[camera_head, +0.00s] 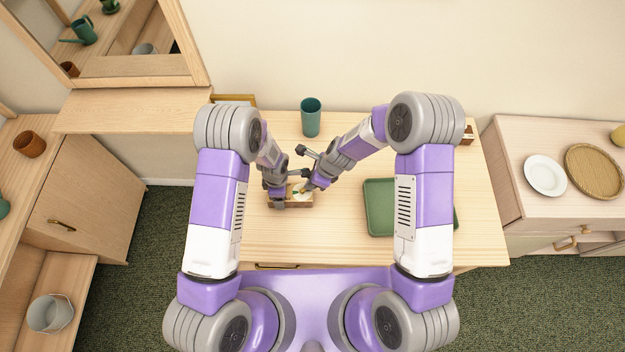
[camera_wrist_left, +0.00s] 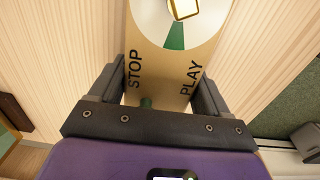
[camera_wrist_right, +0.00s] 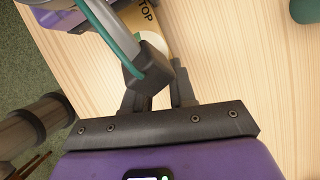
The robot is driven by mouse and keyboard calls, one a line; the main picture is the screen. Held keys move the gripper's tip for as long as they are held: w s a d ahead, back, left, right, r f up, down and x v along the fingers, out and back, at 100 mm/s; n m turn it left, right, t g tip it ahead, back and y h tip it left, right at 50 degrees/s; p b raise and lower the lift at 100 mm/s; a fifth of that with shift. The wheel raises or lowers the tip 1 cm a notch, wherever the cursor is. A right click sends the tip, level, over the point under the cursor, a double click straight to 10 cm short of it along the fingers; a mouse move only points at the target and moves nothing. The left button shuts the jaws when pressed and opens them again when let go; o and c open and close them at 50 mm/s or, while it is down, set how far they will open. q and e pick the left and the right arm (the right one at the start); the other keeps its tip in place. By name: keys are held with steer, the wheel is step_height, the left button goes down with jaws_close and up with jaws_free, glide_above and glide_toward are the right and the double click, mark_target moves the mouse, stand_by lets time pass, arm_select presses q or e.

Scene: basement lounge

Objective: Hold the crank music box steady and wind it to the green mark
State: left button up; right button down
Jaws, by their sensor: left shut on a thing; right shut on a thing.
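The music box (camera_head: 300,203) is a small tan wooden box on the table. In the left wrist view its top (camera_wrist_left: 160,62) reads STOP and PLAY, beside a white dial (camera_wrist_left: 207,25) with a green wedge (camera_wrist_left: 174,37). A gold crank piece (camera_wrist_left: 183,8) sits over the dial, cut off by the frame edge. My left gripper (camera_head: 278,192) is shut on the box, one finger along each side. My right gripper (camera_head: 305,187) is shut at the dial end, apparently on the crank; the contact is mostly hidden in the right wrist view (camera_wrist_right: 158,92).
A teal cup (camera_head: 311,117) stands behind the grippers. A green tray (camera_head: 378,212) lies to the right, partly behind my right arm. The table (camera_head: 300,244) is clear in front of the box. A side cabinet (camera_head: 510,170) holds a white plate (camera_head: 545,175) and a woven tray (camera_head: 594,171).

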stand_by(0.4)
steer(key=c, duration=0.9)
jaws_free()
steer(key=shift+r, duration=0.1)
steer(key=v, duration=1.2)
steer(key=shift+d, duration=0.1)
